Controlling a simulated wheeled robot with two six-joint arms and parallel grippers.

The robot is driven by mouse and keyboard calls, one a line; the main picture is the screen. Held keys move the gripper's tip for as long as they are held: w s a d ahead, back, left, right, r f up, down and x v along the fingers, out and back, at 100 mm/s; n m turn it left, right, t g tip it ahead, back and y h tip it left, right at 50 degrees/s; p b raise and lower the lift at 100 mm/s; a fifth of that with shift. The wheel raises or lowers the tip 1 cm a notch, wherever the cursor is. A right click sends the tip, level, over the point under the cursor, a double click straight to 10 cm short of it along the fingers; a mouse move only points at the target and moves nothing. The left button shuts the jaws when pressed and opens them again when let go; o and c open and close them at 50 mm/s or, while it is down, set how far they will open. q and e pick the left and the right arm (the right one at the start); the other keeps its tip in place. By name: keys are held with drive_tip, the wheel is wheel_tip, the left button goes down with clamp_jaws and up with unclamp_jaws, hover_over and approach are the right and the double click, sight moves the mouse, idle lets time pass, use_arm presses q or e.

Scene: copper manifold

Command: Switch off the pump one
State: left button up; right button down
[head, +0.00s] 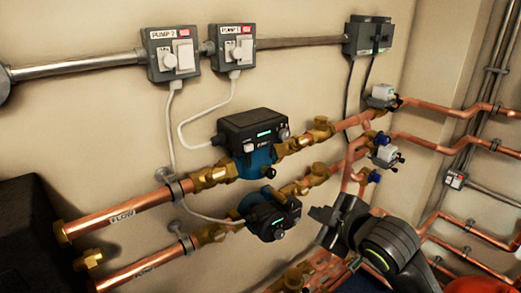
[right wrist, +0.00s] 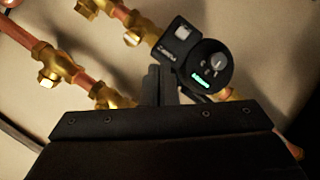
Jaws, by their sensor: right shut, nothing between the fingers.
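Two grey switch boxes sit on the wall in the head view. The right box (head: 232,46) has a label that seems to read PUMP 1, a white rocker or socket face and a red patch at its top right. The left box (head: 171,53) seems to read PUMP 2 and also has a red patch. Whether either switch is on or off is too small to tell. My right gripper (head: 322,214) is shut and empty, below and right of both boxes, near the lower pump. Its fingers show in the right wrist view (right wrist: 158,84). My left gripper is not in view.
An upper pump (head: 252,135) and a lower pump (head: 270,214) with lit displays sit on copper pipes (head: 120,217). A pump also shows in the right wrist view (right wrist: 203,62). Grey cables hang from the boxes. A dark box (head: 28,230) stands at the left.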

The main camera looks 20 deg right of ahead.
drive_tip(key=a+r+n+t+y, duration=0.1)
drive_tip(key=r+n, duration=0.3)
drive_tip(key=r, duration=0.6)
drive_tip(key=s+a+r+n+t+y, duration=0.1)
drive_tip(key=a+r+n+t+y, duration=0.1)
drive_tip(key=r, duration=0.9)
drive_tip(key=s+a+r+n+t+y, duration=0.1)
drive_tip(key=r+n, duration=0.4)
drive_tip(key=r, duration=0.6)
drive_tip(key=shift+a+n+t+y, duration=0.3)
drive_tip(key=shift+a+t+y, duration=0.15)
drive_tip(key=shift+t+y, duration=0.15)
drive_tip(key=p, duration=1.2)
approach(249, 40)
drive_tip(key=x, duration=0.6)
drive_tip(key=shift+w, duration=0.2)
drive_tip(key=shift+w+a, duration=0.1)
drive_tip(key=shift+w, duration=0.1)
drive_tip(key=shift+w+r, duration=0.1)
drive_tip(key=shift+w, duration=0.1)
